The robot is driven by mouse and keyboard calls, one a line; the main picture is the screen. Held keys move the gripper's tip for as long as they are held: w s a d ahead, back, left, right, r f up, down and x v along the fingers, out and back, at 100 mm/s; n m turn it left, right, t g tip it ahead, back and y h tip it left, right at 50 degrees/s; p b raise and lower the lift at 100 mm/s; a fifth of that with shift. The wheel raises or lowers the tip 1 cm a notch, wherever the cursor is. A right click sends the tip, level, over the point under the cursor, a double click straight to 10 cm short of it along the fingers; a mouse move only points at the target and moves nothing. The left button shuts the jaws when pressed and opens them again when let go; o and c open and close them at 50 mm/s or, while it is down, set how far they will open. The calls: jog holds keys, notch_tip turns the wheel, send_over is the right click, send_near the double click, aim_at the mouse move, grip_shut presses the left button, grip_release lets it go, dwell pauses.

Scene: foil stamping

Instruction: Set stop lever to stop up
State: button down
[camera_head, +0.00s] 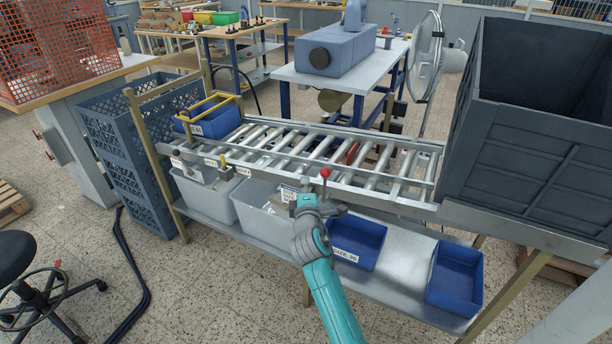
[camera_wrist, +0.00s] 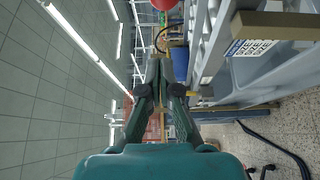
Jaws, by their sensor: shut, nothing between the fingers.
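The stop lever appears to be the red ball knob (camera_head: 325,173) on a thin dark stem, standing upright at the front rail of the roller conveyor (camera_head: 275,150). The red knob also shows at the top edge of the wrist view (camera_wrist: 166,4), cut off by the frame. My gripper (camera_head: 304,203) is at the front rail, just left of and below the knob. In the wrist view its fingers (camera_wrist: 159,70) are together with nothing between them. The knob is apart from the fingertips. The lever's base is partly hidden by my gripper.
A large dark crate (camera_head: 540,160) stands on the conveyor's right end. A blue bin with a yellow frame (camera_head: 210,122) is at its left end. Blue bins (camera_head: 357,243) and grey bins (camera_head: 205,197) stand on the shelf below.

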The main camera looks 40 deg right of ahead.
jog(key=shift+v, duration=2.2)
jog(key=shift+f, duration=0.25)
jog(key=s+a+f+m+t+y, duration=0.1)
jog(key=s+a+f+y, duration=0.3)
jog(key=s+a+f, duration=0.45)
jog(key=s+a+f+m+y, duration=0.1)
jog(key=s+a+f+y, duration=0.3)
jog(key=s+a, duration=0.6)
jog(key=s+a+r+m+y, duration=0.1)
jog(key=s+a+r+m, duration=0.1)
jog(key=s, duration=0.7)
jog(key=s+a+r+m+y, duration=0.1)
jog(key=s+a+r+m, duration=0.1)
jog(key=s, duration=0.6)
jog(key=s+a+r+m+y, duration=0.1)
jog(key=s+a+m, duration=0.3)
jog(key=s, duration=0.5)
jog(key=shift+s+r+y, duration=0.3)
jog(key=shift+r, duration=0.35)
